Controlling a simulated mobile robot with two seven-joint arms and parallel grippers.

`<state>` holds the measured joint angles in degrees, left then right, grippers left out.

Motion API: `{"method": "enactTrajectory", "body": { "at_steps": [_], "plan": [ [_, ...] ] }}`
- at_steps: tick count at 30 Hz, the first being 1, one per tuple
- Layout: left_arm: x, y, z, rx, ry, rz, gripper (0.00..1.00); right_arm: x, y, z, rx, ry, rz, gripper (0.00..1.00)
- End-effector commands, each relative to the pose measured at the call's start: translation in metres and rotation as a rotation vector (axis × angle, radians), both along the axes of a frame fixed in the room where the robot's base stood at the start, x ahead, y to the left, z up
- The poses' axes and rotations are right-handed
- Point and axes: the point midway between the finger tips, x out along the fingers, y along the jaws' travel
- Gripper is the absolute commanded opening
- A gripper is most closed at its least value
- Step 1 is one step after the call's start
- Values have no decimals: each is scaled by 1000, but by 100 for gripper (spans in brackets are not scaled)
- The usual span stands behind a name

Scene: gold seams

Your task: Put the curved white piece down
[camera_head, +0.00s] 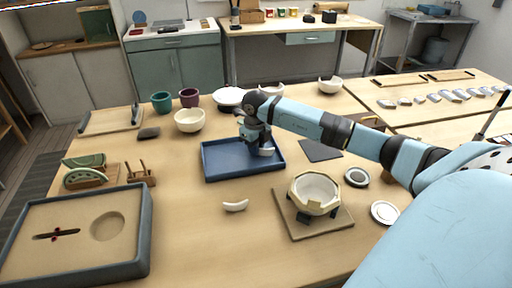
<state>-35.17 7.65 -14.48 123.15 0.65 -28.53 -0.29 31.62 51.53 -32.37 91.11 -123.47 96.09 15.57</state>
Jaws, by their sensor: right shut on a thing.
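My right gripper (262,145) reaches in from the right and is over the blue tray (222,175) in the middle of the table. It is shut on a small curved white piece (267,152), which shows just below the fingers. I cannot tell whether this piece touches the tray floor. Another curved white piece (235,206) lies on the bare wood in front of the tray. A cream bowl with a broken rim (315,190) sits in a dark-footed holder on a square board (292,230), right of that piece. My left gripper is not in view.
A sand-filled tray (140,240) stands front left, with green plate pieces in a rack (85,172) behind it. Bowls and cups (189,120) stand behind the blue tray. A dark mat (320,150) and small round dishes (384,212) lie right. The front middle table is clear.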

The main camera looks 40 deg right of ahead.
Motion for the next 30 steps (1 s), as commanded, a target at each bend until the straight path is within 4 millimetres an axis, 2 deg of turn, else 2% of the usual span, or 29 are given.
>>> {"method": "enactTrajectory", "body": {
  "at_steps": [3, 4, 6, 7, 15, 19, 23, 30],
  "plan": [
    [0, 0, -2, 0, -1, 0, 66, 0, 0, -4, 0, 0, 0, 0],
    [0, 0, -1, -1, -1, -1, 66, 0, 0, -3, 0, 0, 0, 19],
    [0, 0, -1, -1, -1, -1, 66, 0, 0, -2, 0, 0, 0, 35],
    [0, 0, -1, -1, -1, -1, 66, 0, 0, -2, 0, 0, 0, 40],
    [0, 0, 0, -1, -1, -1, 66, 0, 0, -2, 0, 0, 0, 40],
    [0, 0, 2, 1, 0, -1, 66, 1, 0, 8, -1, -2, 0, 40],
    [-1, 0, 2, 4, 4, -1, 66, 1, 0, 31, -2, -3, -1, 40],
    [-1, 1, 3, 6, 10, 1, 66, 1, 2, 83, -2, -3, 0, 40]
  ]
}}
